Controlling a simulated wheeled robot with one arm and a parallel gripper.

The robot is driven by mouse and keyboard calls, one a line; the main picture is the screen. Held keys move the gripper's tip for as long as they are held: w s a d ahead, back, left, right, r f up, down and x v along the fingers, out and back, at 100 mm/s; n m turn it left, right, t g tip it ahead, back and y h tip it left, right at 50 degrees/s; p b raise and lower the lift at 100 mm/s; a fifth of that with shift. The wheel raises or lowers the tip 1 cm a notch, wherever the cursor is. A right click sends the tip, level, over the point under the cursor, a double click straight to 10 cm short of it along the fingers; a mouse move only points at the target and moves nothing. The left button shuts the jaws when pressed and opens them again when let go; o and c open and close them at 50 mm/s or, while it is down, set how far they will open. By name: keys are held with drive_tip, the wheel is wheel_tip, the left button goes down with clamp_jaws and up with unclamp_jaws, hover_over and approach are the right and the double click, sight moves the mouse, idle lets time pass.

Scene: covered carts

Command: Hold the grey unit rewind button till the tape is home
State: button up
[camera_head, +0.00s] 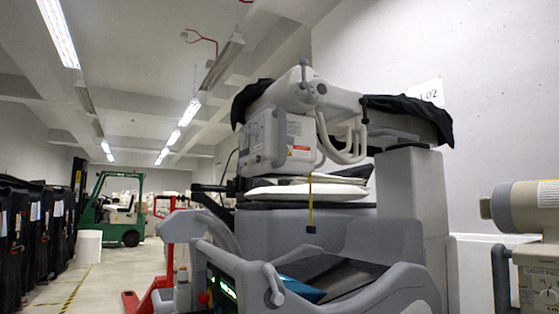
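The grey unit (265,140) is a boxy head with labels and a round knob, carried on a grey arm of a large grey machine. A yellow tape (310,200) hangs straight down below the head, with a dark end piece (311,229) at its bottom. The tape is out and its end hangs free, apart from the grey body behind it. I cannot make out which part of the unit is the rewind button. My gripper is not in view.
Black covers (405,110) drape over the machine's top. Its console (370,285) fills the lower middle. A beige unit (525,210) stands at the right edge. Black covered carts (35,230) line the left. A green forklift (120,215) stands behind. The left aisle floor is partly clear.

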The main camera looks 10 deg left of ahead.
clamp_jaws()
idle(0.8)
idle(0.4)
